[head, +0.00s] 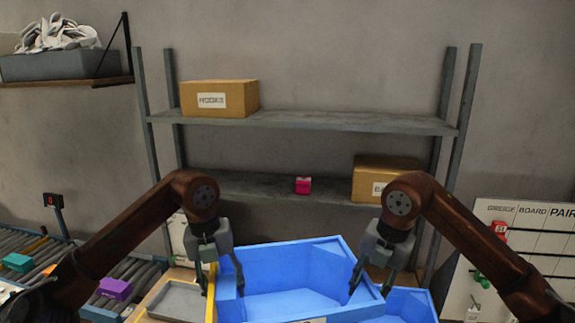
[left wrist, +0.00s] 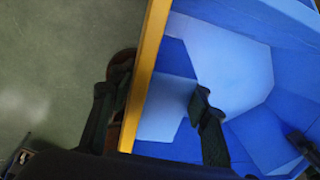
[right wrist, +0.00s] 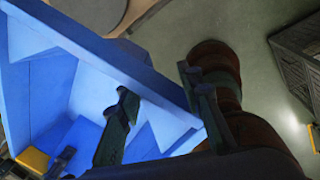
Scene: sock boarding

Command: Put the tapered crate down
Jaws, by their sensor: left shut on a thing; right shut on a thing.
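The tapered crate (head: 290,268) is blue and empty-looking, in front of me at the bottom middle of the head view. A yellow strip runs along its left side. My left gripper (head: 222,288) is shut on the left wall, one finger inside and one outside; the left wrist view shows the crate's inside (left wrist: 235,60). My right gripper (head: 371,288) is shut on the right wall in the same way, and the right wrist view shows the blue inside (right wrist: 88,85). The crate looks about level. Its underside is hidden, so I cannot tell whether it touches anything.
Another blue container (head: 412,305) shows at the lower right, partly hidden. A grey tray (head: 180,300) lies left of the crate. A roller conveyor (head: 140,275) with coloured blocks is further left. Behind stands a shelf rack (head: 330,122) with cardboard boxes; a pairing board (head: 535,240) is at right.

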